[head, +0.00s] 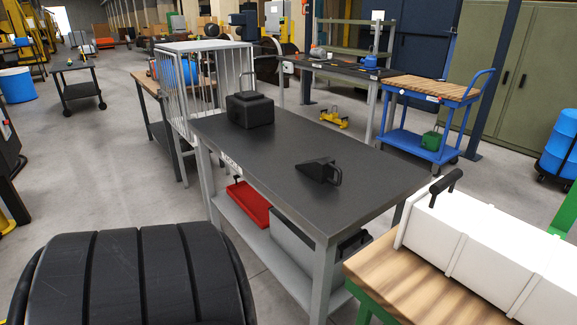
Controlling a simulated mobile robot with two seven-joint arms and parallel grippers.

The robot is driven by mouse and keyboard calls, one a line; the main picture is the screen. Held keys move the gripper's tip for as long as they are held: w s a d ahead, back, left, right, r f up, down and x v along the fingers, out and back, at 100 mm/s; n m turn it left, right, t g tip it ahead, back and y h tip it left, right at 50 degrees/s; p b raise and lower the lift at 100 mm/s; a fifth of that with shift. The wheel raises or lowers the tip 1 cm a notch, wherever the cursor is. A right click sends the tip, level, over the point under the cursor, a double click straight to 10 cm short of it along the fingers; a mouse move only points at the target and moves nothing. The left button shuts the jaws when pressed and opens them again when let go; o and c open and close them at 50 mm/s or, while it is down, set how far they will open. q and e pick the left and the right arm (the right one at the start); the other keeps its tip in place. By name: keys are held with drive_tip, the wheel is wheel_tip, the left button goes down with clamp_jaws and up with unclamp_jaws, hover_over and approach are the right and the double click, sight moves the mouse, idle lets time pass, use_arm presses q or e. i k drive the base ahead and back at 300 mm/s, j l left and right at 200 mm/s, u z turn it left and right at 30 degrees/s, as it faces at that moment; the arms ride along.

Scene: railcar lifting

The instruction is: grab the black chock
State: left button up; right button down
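A black chock (318,170), wedge-shaped with a handle at its right end, lies on the dark top of a grey workbench (265,160). It sits right of the middle of the bench top, with clear surface around it. Neither of my grippers shows in the head view, so nothing is seen touching the chock.
A black box-like block (250,110) stands at the bench's far end. A red tray (250,203) lies on the lower shelf. A large dark ribbed object (140,275) fills the near left. A white box (490,245) rests on a wooden-topped table at right. A blue cart (425,145) stands behind.

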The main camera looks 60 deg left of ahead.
sight(322, 169)
drive_tip(key=u, duration=1.85)
